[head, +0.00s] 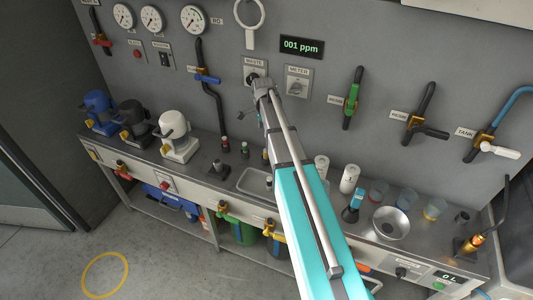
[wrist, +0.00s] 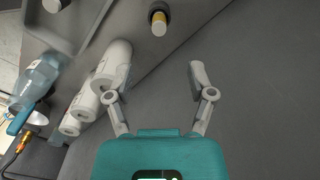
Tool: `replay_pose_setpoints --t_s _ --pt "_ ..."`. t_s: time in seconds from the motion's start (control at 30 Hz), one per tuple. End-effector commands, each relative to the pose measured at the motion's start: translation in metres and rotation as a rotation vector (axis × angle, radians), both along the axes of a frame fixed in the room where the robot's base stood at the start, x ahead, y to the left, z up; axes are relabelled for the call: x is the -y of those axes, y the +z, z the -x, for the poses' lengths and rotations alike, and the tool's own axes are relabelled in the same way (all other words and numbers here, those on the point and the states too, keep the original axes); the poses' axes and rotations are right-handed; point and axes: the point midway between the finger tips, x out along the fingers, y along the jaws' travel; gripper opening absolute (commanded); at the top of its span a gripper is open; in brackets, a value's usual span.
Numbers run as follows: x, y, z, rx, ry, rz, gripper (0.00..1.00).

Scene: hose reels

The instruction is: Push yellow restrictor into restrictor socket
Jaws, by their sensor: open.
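A short cylinder with a yellow side and pale end, most likely the yellow restrictor (wrist: 158,24), sits in a dark round collar at the top centre of the wrist view. My gripper (wrist: 160,75) is open and empty, its two fingers well apart. Small coloured-top pieces, including a red-topped one (head: 225,144), stand at the back of the bench. I cannot tell which thing is the restrictor socket.
White canisters (wrist: 112,60) stand close beside the left finger; they also show in the head view (head: 349,179). A clear blue-tinted vessel (wrist: 36,80) is farther left. A metal bowl (head: 391,223) stands on the right bench. The grey surface right of my gripper is clear.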

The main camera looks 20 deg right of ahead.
Motion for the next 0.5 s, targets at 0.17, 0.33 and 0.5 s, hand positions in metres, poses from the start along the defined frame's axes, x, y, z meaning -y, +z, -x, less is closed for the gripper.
replay_pose_setpoints --t_s 0.17,0.33,0.5 --pt "0.01 0.0 0.002 0.0 -0.014 0.0 0.7" --pt "0.015 -0.002 0.003 0.0 -0.021 0.0 0.7" --pt "0.018 -0.01 0.004 0.0 -0.025 0.0 0.7"
